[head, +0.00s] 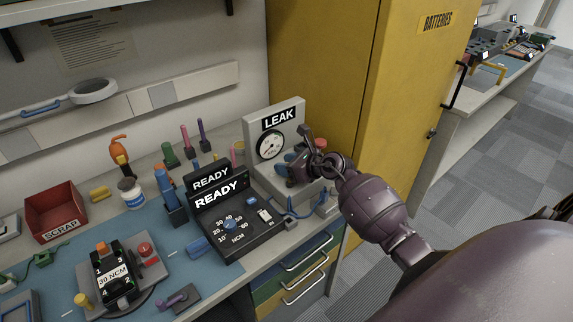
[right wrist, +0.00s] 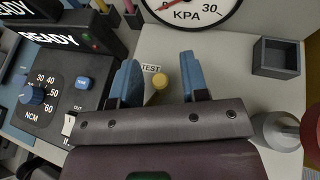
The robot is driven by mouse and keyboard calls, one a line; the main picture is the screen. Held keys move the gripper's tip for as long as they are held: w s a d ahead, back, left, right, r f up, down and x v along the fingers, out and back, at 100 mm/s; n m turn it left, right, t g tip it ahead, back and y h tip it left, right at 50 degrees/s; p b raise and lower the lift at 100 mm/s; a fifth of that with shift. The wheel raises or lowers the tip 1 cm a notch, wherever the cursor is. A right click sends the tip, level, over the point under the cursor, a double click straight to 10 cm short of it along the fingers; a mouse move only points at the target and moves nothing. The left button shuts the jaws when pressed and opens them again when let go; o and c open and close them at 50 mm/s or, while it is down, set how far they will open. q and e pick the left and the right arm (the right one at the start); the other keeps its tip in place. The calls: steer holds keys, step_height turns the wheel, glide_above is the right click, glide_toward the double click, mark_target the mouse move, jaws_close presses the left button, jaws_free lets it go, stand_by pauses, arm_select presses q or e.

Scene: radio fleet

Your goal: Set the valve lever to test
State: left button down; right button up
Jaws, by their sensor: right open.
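The leak station (head: 288,115) stands at the back right of the bench, with a round gauge (head: 270,145) under its LEAK sign. In the right wrist view, a yellow knob (right wrist: 160,81), apparently the end of the valve lever, shows beside the TEST label (right wrist: 151,68). My right gripper (right wrist: 161,78) is open, with one blue finger on each side of the knob and visible gaps on both sides. In the head view my right gripper (head: 287,160) is in front of the gauge and hides the lever. My left gripper is not in view.
A black READY unit (head: 235,220) with a dial stands left of the leak station. A grey open box (right wrist: 277,58) and a red knob (right wrist: 312,132) are at the right in the wrist view. A yellow cabinet (head: 350,70) stands close behind my right arm.

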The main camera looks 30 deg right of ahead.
jaws_close()
steer(key=b, duration=0.1)
steer(key=n+y+b, duration=0.1)
steer(key=n+g+y+b, duration=0.1)
steer(key=shift+w+a+f+b, duration=0.15)
steer(key=shift+a+f+b, duration=0.15)
steer(key=shift+a+n+g+y+b, duration=0.1)
steer(key=shift+n+g+y+b, duration=0.2)
steer(key=shift+b, duration=0.1)
steer(key=shift+a+b, duration=0.1)
steer(key=shift+b, duration=0.25)
steer(key=shift+a+r+n+g+y+b, duration=0.2)
steer(key=shift+r+n+g+y+b, duration=0.15)
steer(key=shift+n+y, duration=0.2)
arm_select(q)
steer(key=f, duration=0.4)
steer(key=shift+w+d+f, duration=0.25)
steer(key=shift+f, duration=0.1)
arm_select(e)
jaws_free()
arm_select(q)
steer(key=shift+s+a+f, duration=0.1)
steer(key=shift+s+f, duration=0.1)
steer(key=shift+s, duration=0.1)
